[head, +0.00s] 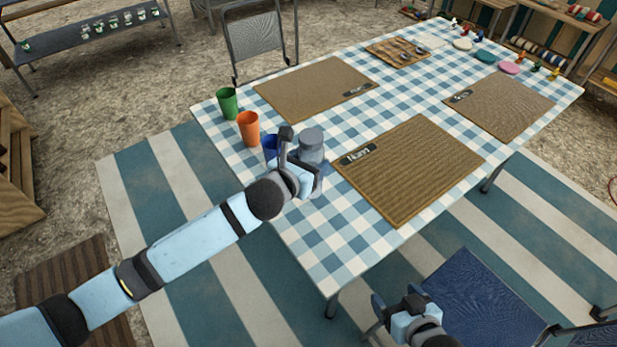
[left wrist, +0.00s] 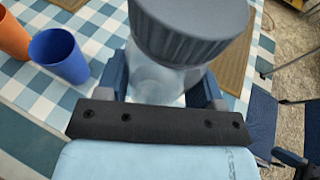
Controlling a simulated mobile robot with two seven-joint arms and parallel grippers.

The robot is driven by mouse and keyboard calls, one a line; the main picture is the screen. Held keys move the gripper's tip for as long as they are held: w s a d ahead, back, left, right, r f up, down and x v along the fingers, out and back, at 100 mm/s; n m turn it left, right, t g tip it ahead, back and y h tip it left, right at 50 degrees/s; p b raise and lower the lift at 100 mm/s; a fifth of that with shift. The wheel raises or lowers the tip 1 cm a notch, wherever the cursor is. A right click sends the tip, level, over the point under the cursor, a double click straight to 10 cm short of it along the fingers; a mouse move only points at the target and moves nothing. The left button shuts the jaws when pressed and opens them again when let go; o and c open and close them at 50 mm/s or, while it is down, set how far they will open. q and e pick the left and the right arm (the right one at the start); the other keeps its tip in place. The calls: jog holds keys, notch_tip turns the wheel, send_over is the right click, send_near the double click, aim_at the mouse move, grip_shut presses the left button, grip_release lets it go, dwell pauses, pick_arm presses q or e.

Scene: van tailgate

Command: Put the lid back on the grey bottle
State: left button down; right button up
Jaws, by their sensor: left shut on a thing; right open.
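The grey bottle (head: 313,160) stands upright at the near left part of the table, with a translucent body that also shows in the left wrist view (left wrist: 152,82). A ribbed dark grey lid (left wrist: 190,30) sits at its top and also shows in the head view (head: 311,136). I cannot tell whether the lid is seated tight. My left gripper (head: 302,166) is shut around the bottle's body, below the lid. Its fingers hide part of the body and the bottle's base. My right gripper (head: 398,303) is open and empty, beyond the table's near edge beside a blue chair.
A blue cup (head: 271,147) stands just left of the bottle, with an orange cup (head: 248,129) and a green cup (head: 228,103) beyond. A woven placemat (head: 410,165) lies to the right. The blue chair (head: 480,300) stands at the near side. Checked cloth between placemats is clear.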

pick_arm(q)
jog(key=shift+f, duration=0.1)
jog(key=shift+f, duration=0.3)
notch_tip(320, 180, down, 4)
jog(key=shift+r+b, duration=0.25)
jog(key=shift+b, duration=0.25)
jog(key=shift+f, duration=0.1)
jog(key=shift+c, duration=1.2)
grip_release()
jog(key=shift+f, duration=0.1)
